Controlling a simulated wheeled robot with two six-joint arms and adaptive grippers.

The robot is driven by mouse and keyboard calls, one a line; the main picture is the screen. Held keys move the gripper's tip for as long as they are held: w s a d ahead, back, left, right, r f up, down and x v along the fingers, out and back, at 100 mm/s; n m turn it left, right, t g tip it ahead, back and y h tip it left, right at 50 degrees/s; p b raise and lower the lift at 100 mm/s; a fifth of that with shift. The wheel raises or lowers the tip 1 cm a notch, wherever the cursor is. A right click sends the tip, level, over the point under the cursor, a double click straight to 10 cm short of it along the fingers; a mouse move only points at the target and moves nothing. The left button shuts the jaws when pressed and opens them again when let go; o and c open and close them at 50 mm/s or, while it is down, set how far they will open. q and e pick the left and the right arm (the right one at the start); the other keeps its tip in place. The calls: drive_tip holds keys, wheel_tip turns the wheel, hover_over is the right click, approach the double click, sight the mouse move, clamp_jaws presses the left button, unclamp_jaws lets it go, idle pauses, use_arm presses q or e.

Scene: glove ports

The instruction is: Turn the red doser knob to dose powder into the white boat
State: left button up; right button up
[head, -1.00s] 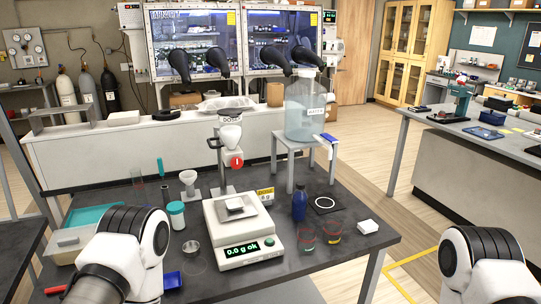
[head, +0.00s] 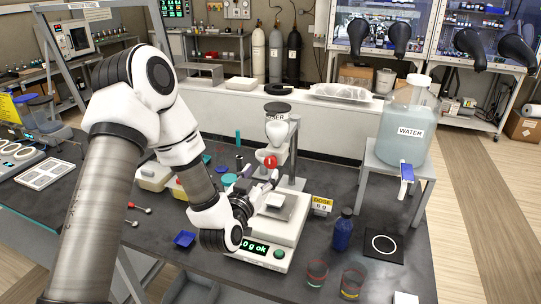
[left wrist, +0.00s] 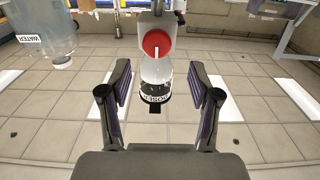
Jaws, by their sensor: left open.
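The red doser knob (head: 270,161) is on the front of the doser (head: 277,130), which stands behind the scale (head: 278,229). The small white boat (head: 278,204) sits on the scale pan, below the knob. My left gripper (head: 246,190) is in front of the doser, just left of the boat and lower than the knob. In the left wrist view, the doser shows upside down, with the red knob (left wrist: 156,43) beyond the open fingers (left wrist: 160,92). Nothing is between the fingers, and they are apart from the knob. My right gripper is not in view.
A water bottle (head: 405,125) stands on a raised stand (head: 381,161) at the right. A blue bottle (head: 343,231) and beakers (head: 317,271) stand near the scale's right. A yellow dose card (head: 322,205) is beside the scale. My left arm hides part of the table.

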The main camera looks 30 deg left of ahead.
sight(271, 162)
use_arm(q)
drive_tip(key=x, duration=0.2)
drive_tip(key=p+x, duration=0.1)
drive_tip(key=x, duration=0.3)
drive_tip(key=shift+w+d+f+p, duration=0.2)
drive_tip(key=shift+d+p, duration=0.15)
drive_tip(key=shift+d, duration=0.05)
drive_tip(key=shift+s+a+r, duration=0.1)
drive_tip(key=shift+s+a, duration=0.1)
drive_tip(key=shift+s, duration=0.1)
drive_tip(key=shift+c, duration=0.7)
drive_tip(key=c, duration=1)
drive_tip(key=shift+d, duration=0.1)
drive_tip(key=shift+m, duration=0.3)
drive_tip(key=m, duration=0.4)
drive_tip(key=shift+b, duration=0.3)
drive_tip(key=m, duration=0.4)
drive_tip(key=shift+d+r, duration=0.1)
